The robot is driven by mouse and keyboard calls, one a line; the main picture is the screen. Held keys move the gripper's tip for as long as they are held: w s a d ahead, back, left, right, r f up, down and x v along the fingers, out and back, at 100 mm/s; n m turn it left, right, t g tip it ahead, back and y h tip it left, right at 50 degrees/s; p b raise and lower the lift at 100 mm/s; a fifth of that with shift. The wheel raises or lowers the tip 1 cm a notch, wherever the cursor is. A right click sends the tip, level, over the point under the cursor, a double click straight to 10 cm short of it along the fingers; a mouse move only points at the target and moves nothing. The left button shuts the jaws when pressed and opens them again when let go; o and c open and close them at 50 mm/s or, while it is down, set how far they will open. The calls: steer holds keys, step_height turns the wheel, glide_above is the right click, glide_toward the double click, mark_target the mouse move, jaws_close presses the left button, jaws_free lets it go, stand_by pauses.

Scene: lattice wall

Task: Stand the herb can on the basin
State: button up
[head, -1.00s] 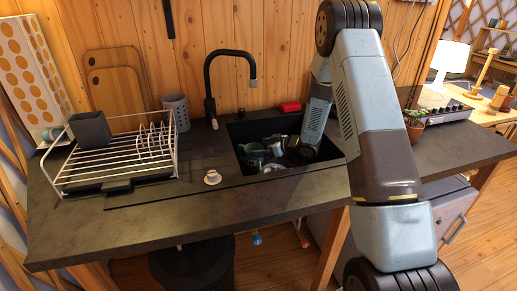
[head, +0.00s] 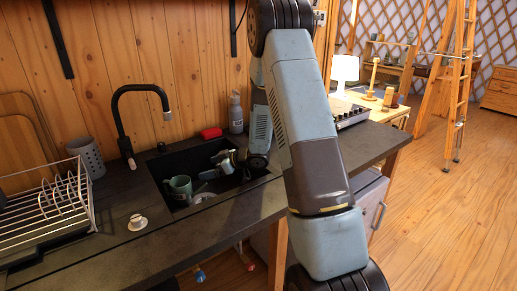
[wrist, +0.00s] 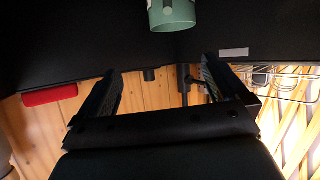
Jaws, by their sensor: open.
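The basin (head: 160,168) is the black sink set into the dark counter, seen in the head view. I cannot pick out the herb can in either current view; a potted plant seen earlier on the counter at the right does not show now. My gripper (wrist: 158,85) shows in the wrist view with its two fingers apart and nothing between them. The green mug (wrist: 172,14) is at the top of that view.
A black tap (head: 122,125) stands behind the basin. A white dish rack (head: 55,210) is at the left, with a small white cup (head: 137,222) beside it. A red item (head: 211,133) and a bottle (head: 235,113) stand by the wall. Bare counter lies in front.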

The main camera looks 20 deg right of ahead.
steer(key=d+r+m+t+h, duration=0.1)
steer(key=d+r+h, duration=0.2)
steer(key=r, duration=0.3)
steer(key=d+r+m+t+h, duration=0.2)
steer(key=d+r+h, duration=0.1)
steer(key=r, duration=0.3)
steer(key=s+d+r+m+h, duration=0.3)
steer(key=s+d+r+h, duration=0.15)
steer(key=s+r, duration=0.45)
steer(key=s+a+r+m+g, duration=0.2)
steer(key=s+r, duration=0.1)
steer(key=s, duration=1.1)
steer(key=s+a+r+m+g, duration=0.2)
steer(key=s+r+m+g, duration=0.1)
steer(key=s, duration=1.2)
steer(key=shift+a+r+g, duration=0.2)
steer(key=shift+g, duration=0.1)
steer(key=shift+s, duration=0.1)
steer(key=shift+s+r, duration=0.3)
steer(key=shift+s, duration=0.4)
